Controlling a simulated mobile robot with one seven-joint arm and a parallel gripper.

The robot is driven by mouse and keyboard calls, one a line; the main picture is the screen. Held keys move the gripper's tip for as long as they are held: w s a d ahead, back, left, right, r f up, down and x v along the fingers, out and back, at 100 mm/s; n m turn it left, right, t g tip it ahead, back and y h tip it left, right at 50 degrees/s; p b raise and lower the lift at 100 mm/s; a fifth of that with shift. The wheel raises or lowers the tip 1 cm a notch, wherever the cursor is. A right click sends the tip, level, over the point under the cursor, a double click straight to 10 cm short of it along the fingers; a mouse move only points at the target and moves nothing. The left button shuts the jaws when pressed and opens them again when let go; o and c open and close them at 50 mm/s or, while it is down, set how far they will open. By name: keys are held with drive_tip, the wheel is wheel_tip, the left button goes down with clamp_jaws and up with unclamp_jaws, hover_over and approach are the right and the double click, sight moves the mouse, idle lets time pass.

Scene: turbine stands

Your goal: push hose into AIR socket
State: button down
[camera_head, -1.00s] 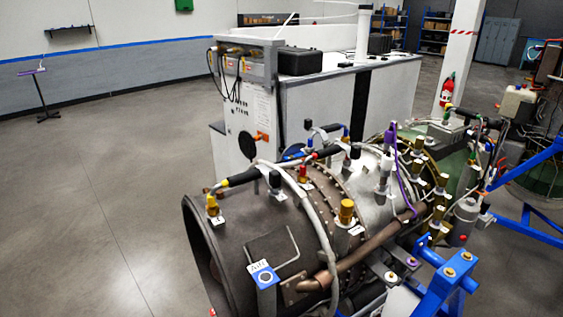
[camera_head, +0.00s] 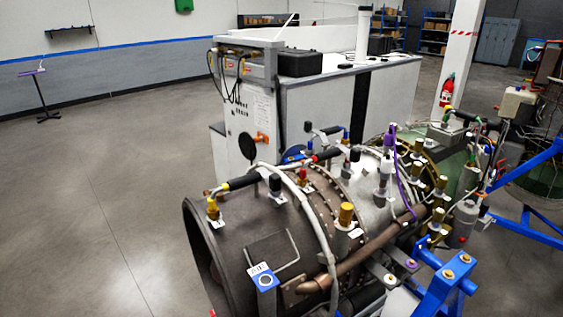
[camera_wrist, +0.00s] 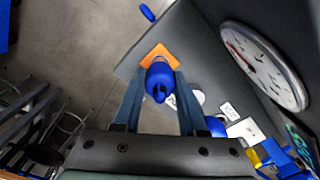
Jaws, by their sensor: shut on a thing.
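In the wrist view, my gripper (camera_wrist: 160,88) is shut on a blue rounded fitting (camera_wrist: 159,78) with a dark opening, apparently the hose end. An orange square plate (camera_wrist: 160,53) lies just beyond it, on a dark grey panel. Whether the fitting touches the plate cannot be told. The rest of the hose is hidden. My gripper cannot be made out in the head view.
The turbine casing (camera_head: 230,240), crowded with pipes and fittings, fills the lower middle of the head view. A white test cabinet (camera_head: 240,130) stands behind it. A round white gauge (camera_wrist: 265,65) is at right in the wrist view.

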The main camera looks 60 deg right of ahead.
drive_tip(key=shift+r, duration=0.25)
drive_tip(key=shift+r+p, duration=1.25)
drive_tip(key=shift+r, duration=0.1)
wheel_tip(320, 180, up, 24)
drive_tip(key=p, duration=0.7)
drive_tip(key=shift+r, duration=0.15)
idle(0.4)
drive_tip(key=w+d+b, duration=0.2)
drive_tip(key=w+d, duration=1.5)
drive_tip(key=d, duration=0.2)
idle(0.4)
